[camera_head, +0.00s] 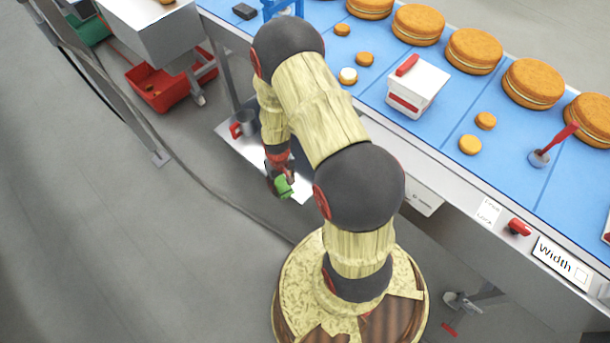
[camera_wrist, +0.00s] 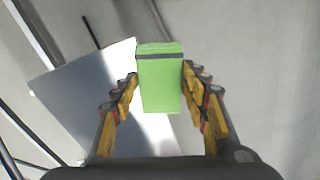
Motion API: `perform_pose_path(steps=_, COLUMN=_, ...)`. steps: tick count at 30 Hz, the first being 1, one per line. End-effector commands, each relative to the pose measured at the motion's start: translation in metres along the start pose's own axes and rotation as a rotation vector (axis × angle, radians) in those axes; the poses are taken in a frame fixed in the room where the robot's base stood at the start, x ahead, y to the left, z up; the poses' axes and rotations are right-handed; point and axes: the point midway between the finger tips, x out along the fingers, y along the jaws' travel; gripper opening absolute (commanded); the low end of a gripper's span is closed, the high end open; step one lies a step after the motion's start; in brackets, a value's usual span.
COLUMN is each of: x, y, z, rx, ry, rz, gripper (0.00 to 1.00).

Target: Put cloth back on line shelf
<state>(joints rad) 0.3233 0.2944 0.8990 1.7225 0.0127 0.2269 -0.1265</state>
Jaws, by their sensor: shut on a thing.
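The cloth is a bright green folded block with a dark stripe near one end; in the wrist view the cloth (camera_wrist: 161,85) sits between my two yellow-padded fingers. My gripper (camera_wrist: 160,95) is shut on it. In the head view the green cloth (camera_head: 283,187) shows at the end of my gripper (camera_head: 279,177), partly hidden by the fingers. The line shelf (camera_head: 240,142) is a shiny metal plate below the conveyor's near side. The cloth appears over or beside the shelf's right part; I cannot tell whether they touch. In the wrist view the shelf (camera_wrist: 75,105) lies behind the cloth, to the left.
A metal mug with a red handle (camera_head: 244,124) stands on the shelf's left part. The blue conveyor (camera_head: 385,120) above carries several large filled rounds, small rounds and a white-and-red box (camera_head: 417,88). A red crate (camera_head: 170,88) stands on the floor at upper left. Grey floor left of the shelf is mostly clear.

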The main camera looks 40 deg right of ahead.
Motion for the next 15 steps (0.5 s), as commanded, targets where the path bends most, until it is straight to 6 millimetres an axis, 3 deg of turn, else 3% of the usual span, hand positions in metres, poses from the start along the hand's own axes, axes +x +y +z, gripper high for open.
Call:
perform_pose_path(steps=1, x=0.000, y=0.015, z=0.021, rx=0.031, ry=-0.009, rz=-0.001, gripper=0.21)
perform_pose_path(steps=3, x=0.009, y=0.029, z=0.041, rx=0.059, ry=-0.006, rz=0.000, gripper=0.21)
perform_pose_path(steps=8, x=0.021, y=0.046, z=0.072, rx=0.097, ry=-0.002, rz=0.002, gripper=0.21)
perform_pose_path(steps=11, x=0.027, y=0.052, z=0.075, rx=0.105, ry=0.001, rz=0.003, gripper=0.21)
perform_pose_path(steps=15, x=0.041, y=0.066, z=0.058, rx=0.108, ry=0.003, rz=0.003, gripper=0.21)
